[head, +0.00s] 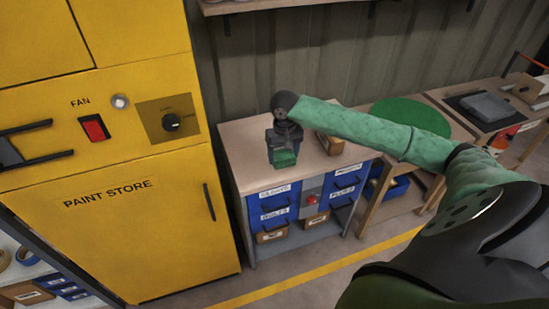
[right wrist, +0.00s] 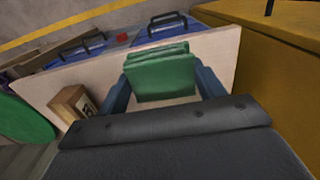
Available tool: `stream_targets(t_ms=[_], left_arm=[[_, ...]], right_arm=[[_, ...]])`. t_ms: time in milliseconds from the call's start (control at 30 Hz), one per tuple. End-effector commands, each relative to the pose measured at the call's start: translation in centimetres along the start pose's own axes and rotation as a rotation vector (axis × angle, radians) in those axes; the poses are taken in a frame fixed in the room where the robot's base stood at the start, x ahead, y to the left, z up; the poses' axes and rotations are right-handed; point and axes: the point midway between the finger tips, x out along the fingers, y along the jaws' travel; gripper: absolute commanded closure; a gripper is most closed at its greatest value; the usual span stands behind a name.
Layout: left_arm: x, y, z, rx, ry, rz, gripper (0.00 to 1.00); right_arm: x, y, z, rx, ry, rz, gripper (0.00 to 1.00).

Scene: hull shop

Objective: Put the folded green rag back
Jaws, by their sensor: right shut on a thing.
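The folded green rag (head: 284,159) is between the fingers of my right gripper (head: 283,150), which is shut on it. In the right wrist view the rag (right wrist: 160,73) shows as a flat folded pad, gripped between two blue-teal fingers. It is over the pale top of a bench (head: 240,154), near its front edge. I cannot tell whether the rag touches the top. My left gripper is not in view.
The bench has blue labelled drawers (head: 274,205) and a small cardboard box (head: 329,143) on top. A tall yellow paint store cabinet (head: 140,220) stands to its left. A round green disc (head: 410,112) lies on a table to the right. The bench top around the rag looks clear.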

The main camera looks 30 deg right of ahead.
Motion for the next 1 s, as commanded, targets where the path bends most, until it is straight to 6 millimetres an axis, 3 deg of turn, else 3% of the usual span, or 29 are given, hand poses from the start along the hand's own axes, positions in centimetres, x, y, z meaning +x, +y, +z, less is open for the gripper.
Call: stream_targets(t_ms=[300,500,767,1000], left_arm=[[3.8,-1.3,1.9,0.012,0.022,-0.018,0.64],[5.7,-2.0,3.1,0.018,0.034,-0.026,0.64],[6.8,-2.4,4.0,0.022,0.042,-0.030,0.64],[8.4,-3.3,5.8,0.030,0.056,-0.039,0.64]], right_arm=[[3.2,0.1,-6.0,0.003,-0.002,0.000,0.53],[5.0,0.2,-8.8,0.001,-0.001,-0.001,0.53],[6.3,0.3,-9.5,-0.001,-0.003,0.001,0.53],[8.9,0.2,-9.5,-0.001,-0.002,0.000,0.53]])
